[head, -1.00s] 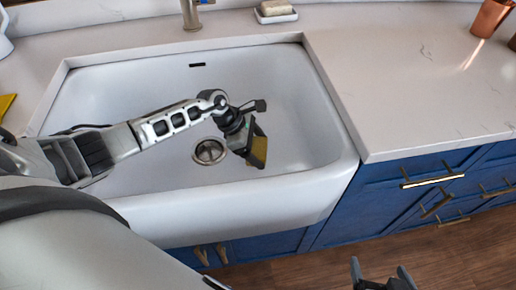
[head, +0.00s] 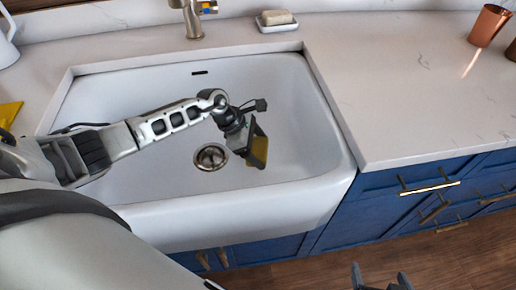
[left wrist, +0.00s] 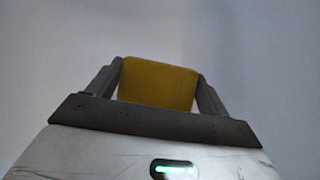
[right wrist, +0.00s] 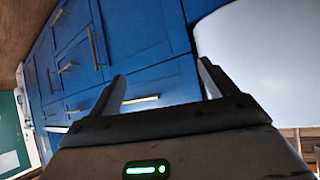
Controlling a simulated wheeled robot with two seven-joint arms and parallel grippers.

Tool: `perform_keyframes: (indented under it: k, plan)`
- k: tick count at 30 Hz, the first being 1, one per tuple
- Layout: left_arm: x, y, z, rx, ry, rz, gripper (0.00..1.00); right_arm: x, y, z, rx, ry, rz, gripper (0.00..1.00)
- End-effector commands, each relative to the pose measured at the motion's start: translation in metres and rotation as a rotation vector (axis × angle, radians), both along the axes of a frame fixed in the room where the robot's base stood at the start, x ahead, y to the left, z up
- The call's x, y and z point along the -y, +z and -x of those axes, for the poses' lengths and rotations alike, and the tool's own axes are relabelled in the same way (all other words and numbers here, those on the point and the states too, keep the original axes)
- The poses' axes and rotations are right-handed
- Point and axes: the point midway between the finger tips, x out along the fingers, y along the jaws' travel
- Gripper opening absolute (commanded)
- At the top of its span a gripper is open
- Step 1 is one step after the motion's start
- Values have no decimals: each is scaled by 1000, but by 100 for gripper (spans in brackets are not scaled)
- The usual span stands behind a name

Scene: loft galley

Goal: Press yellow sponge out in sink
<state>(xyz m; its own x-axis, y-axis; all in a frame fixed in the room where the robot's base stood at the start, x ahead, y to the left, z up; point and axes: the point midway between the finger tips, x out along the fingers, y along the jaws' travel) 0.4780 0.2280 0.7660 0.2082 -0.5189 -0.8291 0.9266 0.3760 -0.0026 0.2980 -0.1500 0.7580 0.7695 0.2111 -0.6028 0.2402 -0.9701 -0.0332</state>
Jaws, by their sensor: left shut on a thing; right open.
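The yellow sponge (head: 259,152) is held between the fingers of my left gripper (head: 256,148), low inside the white sink (head: 285,90), to the right of the drain (head: 211,157). In the left wrist view the sponge (left wrist: 160,82) fills the gap between both fingers of my left gripper (left wrist: 160,85). Whether the sponge touches the sink floor, I cannot tell. My right gripper (right wrist: 163,85) is open and empty, facing the blue cabinet fronts. Its fingertips also show at the bottom of the head view (head: 380,275).
A faucet (head: 190,18) stands behind the sink. A soap dish (head: 277,26) with a soap bar sits at the back counter. A copper cup (head: 488,25) stands at the far right. A yellow item (head: 9,112) lies on the left counter. The right counter (head: 420,100) is mostly clear.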

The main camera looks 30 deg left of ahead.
Motion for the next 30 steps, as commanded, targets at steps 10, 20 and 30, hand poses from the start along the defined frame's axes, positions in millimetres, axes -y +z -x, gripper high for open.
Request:
perform_keyframes:
  k: [10,20,30]
  plan:
    - [0,-39,-1,3,1,0,58,-6,-23,-4,14,5,-22,84]
    - [1,-60,-1,5,1,0,58,-10,-28,-2,24,3,-60,84]
    - [1,-60,-1,5,1,1,58,-11,-22,-4,36,2,-66,84]
